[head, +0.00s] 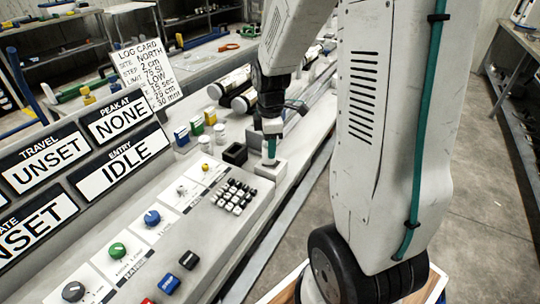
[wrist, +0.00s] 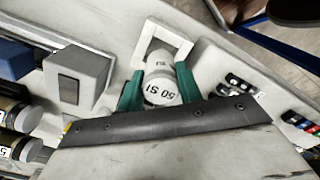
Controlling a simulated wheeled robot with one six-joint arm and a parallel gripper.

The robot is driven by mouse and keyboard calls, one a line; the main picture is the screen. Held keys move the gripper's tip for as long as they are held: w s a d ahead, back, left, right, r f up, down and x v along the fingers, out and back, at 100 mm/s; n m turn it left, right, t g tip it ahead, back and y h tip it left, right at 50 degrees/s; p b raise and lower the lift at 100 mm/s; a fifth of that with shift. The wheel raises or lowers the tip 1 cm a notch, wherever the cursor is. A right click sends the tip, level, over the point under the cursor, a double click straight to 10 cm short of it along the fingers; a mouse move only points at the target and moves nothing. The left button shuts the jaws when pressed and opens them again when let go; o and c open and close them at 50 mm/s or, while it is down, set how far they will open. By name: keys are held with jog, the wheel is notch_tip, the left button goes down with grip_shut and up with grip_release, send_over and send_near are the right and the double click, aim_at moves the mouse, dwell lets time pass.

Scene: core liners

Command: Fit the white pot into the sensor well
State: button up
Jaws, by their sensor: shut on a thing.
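The white pot (wrist: 161,88) is marked "50 SI" on its end. My gripper (wrist: 160,95) is shut on it, with one teal finger on each side. The sensor well (wrist: 180,38) is a pale block with a square white rim. In the wrist view the far end of the pot overlaps the well's opening; I cannot tell how deep it sits. In the head view my gripper (head: 271,150) points down at the well's block (head: 268,168), and the pot is hidden there by the fingers.
A dark open box (head: 235,154) stands just left of the well. A keypad (head: 234,196) and knobs lie on the console in front. Small coloured boxes (head: 197,126) and white pots (head: 219,132) stand behind, near long core tubes (head: 236,80).

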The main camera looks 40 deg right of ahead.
notch_tip(320, 180, down, 3)
jog(key=shift+s+f, duration=0.1)
jog(key=shift+s, duration=0.05)
grip_shut()
jog(key=shift+s+a+f, duration=0.1)
jog(key=shift+s+f, duration=0.1)
jog(key=shift+f, duration=0.05)
jog(key=shift+w+f, duration=0.15)
jog(key=shift+f, duration=0.1)
jog(key=o, duration=1)
grip_release()
jog(key=shift+o, duration=0.6)
jog(key=shift+w+r, duration=0.1)
jog(key=shift+r, duration=0.1)
